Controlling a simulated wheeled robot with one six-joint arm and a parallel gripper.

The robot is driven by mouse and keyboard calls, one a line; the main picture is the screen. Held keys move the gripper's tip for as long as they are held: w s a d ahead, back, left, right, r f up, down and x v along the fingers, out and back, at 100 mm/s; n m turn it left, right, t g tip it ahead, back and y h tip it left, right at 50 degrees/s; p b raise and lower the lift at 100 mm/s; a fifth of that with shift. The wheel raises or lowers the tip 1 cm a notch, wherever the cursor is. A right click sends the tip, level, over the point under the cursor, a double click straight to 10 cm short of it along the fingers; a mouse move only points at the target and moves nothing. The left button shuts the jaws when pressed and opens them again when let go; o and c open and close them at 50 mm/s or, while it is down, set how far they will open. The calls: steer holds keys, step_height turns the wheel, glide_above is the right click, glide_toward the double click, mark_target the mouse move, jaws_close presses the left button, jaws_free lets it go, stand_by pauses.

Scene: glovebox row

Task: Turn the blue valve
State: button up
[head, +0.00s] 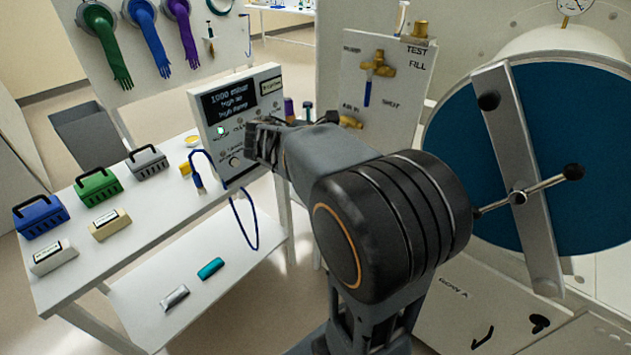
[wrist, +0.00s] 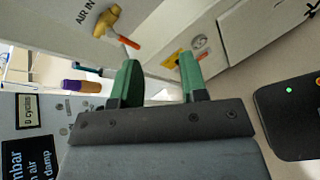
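The blue valve (head: 367,92) is a brass fitting with a blue lever hanging straight down. It is on the upright white panel in the head view, beyond my arm. It does not show in the wrist view. My gripper (wrist: 158,64) has two green fingers standing apart with nothing between them. In the head view my arm reaches left toward the display box, and the fingers cannot be made out. A second brass valve (wrist: 106,20), with an orange lever and the label AIR IN beside it, lies beyond the fingers in the wrist view.
The display box (head: 270,84) stands close to the end of my arm. A white table (head: 170,205) with several coloured cases is at left. A large blue round door (head: 455,150) with a crossbar is at right. A purple-capped item (wrist: 80,86) shows left of the fingers.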

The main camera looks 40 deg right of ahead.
steer(key=s+a+f+m+y, duration=0.4)
steer(key=a+f, duration=0.1)
steer(key=a, duration=0.1)
steer(key=shift+s+a+t+y, duration=0.2)
steer(key=shift+a+t+y, duration=0.1)
steer(key=shift+y, duration=0.1)
steer(key=shift+m, duration=0.3)
